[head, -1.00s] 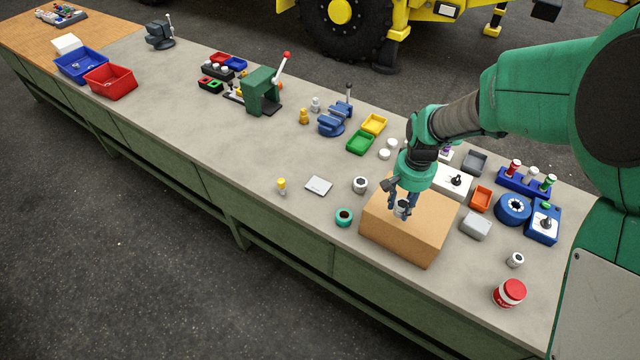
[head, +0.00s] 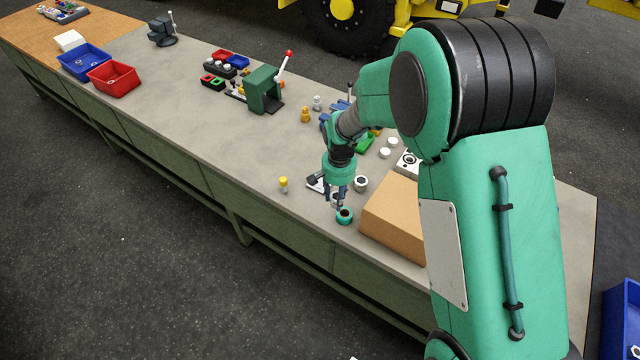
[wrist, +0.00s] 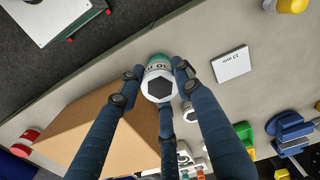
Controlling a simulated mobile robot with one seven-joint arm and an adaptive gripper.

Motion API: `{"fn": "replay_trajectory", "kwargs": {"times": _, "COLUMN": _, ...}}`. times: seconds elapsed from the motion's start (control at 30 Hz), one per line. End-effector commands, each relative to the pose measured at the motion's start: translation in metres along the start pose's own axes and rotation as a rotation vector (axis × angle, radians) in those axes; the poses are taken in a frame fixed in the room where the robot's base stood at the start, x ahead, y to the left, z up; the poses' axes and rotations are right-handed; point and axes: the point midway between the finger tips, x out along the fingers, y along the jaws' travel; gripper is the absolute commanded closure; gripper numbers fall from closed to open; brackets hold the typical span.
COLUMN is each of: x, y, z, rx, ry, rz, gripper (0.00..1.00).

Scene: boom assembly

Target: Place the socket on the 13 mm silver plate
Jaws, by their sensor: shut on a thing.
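My gripper (head: 338,192) is shut on a silver socket, held above the bench. In the wrist view the socket (wrist: 158,86) sits between the fingertips (wrist: 160,80), its dark hex opening facing the camera; its printed marking is not fully legible. The pale silver plate (wrist: 231,63) lies flat on the bench, apart from the socket, with "13 mm" printed on it. In the head view the plate (head: 314,184) is partly hidden by my gripper.
A cardboard box (head: 392,218) stands to the right of the gripper. Another silver socket (head: 361,183) stands close on the right, and a yellow-topped part (head: 283,184) stands left of the plate.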

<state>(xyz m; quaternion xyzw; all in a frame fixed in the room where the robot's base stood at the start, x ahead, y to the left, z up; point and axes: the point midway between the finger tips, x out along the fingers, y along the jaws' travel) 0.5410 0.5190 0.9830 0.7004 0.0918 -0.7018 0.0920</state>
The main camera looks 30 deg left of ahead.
Motion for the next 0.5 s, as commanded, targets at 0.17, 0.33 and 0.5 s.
{"fn": "replay_trajectory", "kwargs": {"times": 0.17, "x": 0.035, "y": 0.000, "z": 0.000, "rx": -0.001, "ry": -0.001, "rz": 0.000, "gripper": 0.97}}
{"fn": "replay_trajectory", "kwargs": {"times": 0.33, "x": 0.053, "y": 0.000, "z": 0.000, "rx": -0.001, "ry": 0.001, "rz": -0.001, "gripper": 0.97}}
{"fn": "replay_trajectory", "kwargs": {"times": 0.5, "x": 0.058, "y": 0.000, "z": -0.001, "rx": -0.001, "ry": 0.002, "rz": -0.001, "gripper": 0.97}}
